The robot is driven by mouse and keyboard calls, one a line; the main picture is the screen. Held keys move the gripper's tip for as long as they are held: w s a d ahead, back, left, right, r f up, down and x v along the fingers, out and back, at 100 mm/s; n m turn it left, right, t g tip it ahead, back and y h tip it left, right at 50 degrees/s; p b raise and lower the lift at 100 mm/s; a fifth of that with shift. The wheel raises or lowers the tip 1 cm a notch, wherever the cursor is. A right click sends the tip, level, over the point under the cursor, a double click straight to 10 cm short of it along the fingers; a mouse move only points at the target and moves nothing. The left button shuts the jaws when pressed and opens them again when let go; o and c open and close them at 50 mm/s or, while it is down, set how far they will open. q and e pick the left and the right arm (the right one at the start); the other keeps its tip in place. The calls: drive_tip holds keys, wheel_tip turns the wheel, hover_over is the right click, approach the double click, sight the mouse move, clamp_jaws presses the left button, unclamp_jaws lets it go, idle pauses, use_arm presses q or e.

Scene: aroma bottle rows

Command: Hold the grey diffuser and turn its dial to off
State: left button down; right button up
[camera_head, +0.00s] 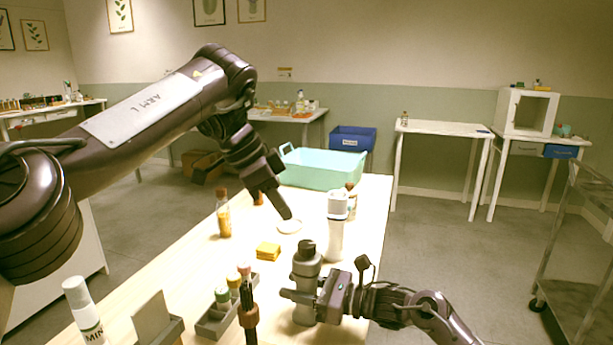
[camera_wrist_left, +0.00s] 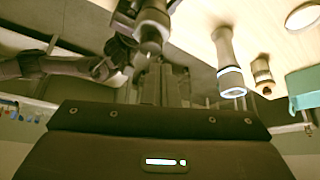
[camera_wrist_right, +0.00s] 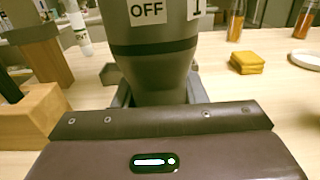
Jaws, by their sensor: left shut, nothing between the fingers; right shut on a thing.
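The grey diffuser (camera_head: 306,268) stands upright near the table's front right, with a dark dial (camera_head: 307,246) on top. My right gripper (camera_head: 305,296) is shut around its body from the right. In the right wrist view, the grey diffuser (camera_wrist_right: 155,70) fills the middle, with white labels reading "OFF" and "1" on its upper part; the dial is out of that frame. My left gripper (camera_head: 287,214) is shut and empty, pointing down above the table behind the diffuser, apart from it. In the left wrist view, the grey diffuser (camera_wrist_left: 153,30) appears at the top.
A white diffuser (camera_head: 337,230) stands close behind the grey one. Yellow cloths (camera_head: 268,250), a white dish (camera_head: 289,226) and an amber bottle (camera_head: 223,218) lie to the left and behind. A grey rack (camera_head: 215,325) with bottles is at front left. A mint basket (camera_head: 322,170) is at the back.

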use_arm(q)
drive_tip(key=n+t+y, duration=0.4)
drive_tip(key=n, duration=0.8)
approach(307, 249)
drive_tip(key=w, duration=0.2)
drive_tip(key=shift+s+d+f, duration=0.1)
drive_tip(key=shift+f, duration=1.65)
drive_tip(key=shift+s+d+f, duration=0.1)
drive_tip(key=shift+f, duration=1.7)
